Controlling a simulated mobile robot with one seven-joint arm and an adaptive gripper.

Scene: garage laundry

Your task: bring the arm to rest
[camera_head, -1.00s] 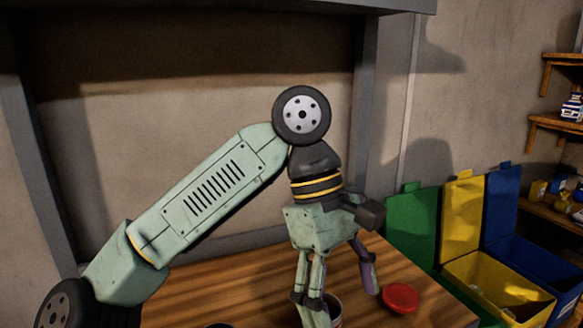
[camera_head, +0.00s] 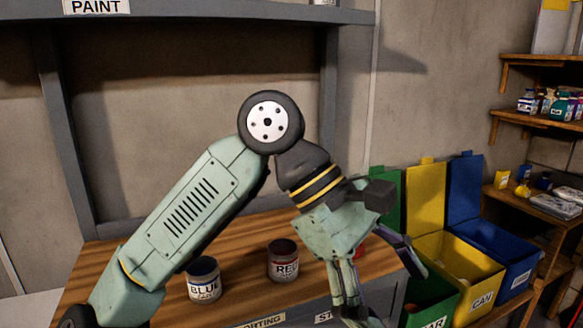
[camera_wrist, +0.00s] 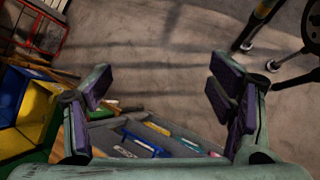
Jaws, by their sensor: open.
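My arm reaches from the lower left up to a wheel-like joint and down to my gripper (camera_head: 378,285), which hangs over the right end of the wooden workbench (camera_head: 232,238). In the wrist view my gripper (camera_wrist: 162,100) has its two purple-padded fingers wide apart with nothing between them. The wrist view looks past the bench's edge to the concrete floor.
A can marked BLUE (camera_head: 204,282) and a can marked RED (camera_head: 283,262) stand on the bench. A red item (camera_head: 360,247) is partly hidden behind my gripper. Yellow (camera_head: 455,262) and blue (camera_head: 505,262) bins and shelves (camera_head: 545,120) stand to the right. Floor (camera_wrist: 180,55) lies open.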

